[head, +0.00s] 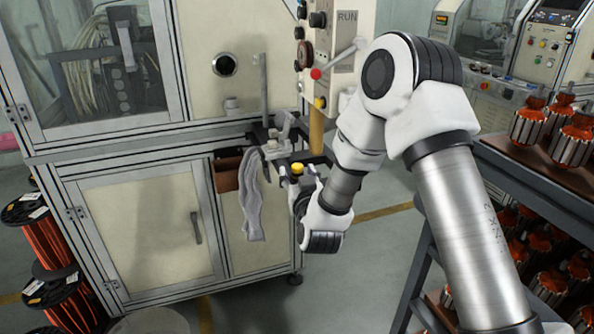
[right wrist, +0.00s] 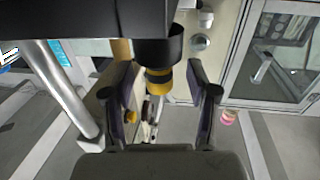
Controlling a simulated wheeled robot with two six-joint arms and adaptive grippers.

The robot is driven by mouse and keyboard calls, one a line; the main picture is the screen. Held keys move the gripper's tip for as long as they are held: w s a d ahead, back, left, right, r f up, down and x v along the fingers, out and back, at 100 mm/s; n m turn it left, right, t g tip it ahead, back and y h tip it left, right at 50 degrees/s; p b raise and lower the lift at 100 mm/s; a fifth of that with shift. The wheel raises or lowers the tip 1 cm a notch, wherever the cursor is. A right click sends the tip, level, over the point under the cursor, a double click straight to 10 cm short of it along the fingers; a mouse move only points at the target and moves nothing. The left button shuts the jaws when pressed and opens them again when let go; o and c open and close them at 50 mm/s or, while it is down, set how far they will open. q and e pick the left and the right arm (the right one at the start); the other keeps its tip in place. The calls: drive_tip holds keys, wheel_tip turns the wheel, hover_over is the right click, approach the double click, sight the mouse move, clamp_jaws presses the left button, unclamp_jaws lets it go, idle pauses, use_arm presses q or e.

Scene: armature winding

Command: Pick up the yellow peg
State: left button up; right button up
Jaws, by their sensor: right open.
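The yellow peg (head: 297,168) shows in the head view as a small yellow-topped piece by the machine's small shelf, at my right gripper (head: 301,178). In the right wrist view a yellow piece with a dark band (right wrist: 159,76) stands between the two fingertips of my right gripper (right wrist: 157,80). It looks like the same peg. The fingers are spread, with a gap on both sides, and do not grip it. My right wrist hides part of the area below the peg in the head view. My left gripper is not in view.
A grey cloth (head: 252,195) hangs beside a brown box (head: 227,172) on the machine cabinet (head: 150,225). A yellow post (head: 316,130) stands just behind the gripper. A rack with copper-wound armatures (head: 575,140) is at the right. Wire spools (head: 60,295) stand at the left.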

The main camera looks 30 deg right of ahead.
drive_tip(key=shift+w+d+r, duration=0.1)
drive_tip(key=shift+w+d, duration=0.1)
drive_tip(key=shift+w, duration=0.25)
drive_tip(key=shift+w+d+f, duration=0.15)
drive_tip(key=shift+w+f, duration=0.05)
clamp_jaws()
drive_tip(key=shift+r, duration=0.1)
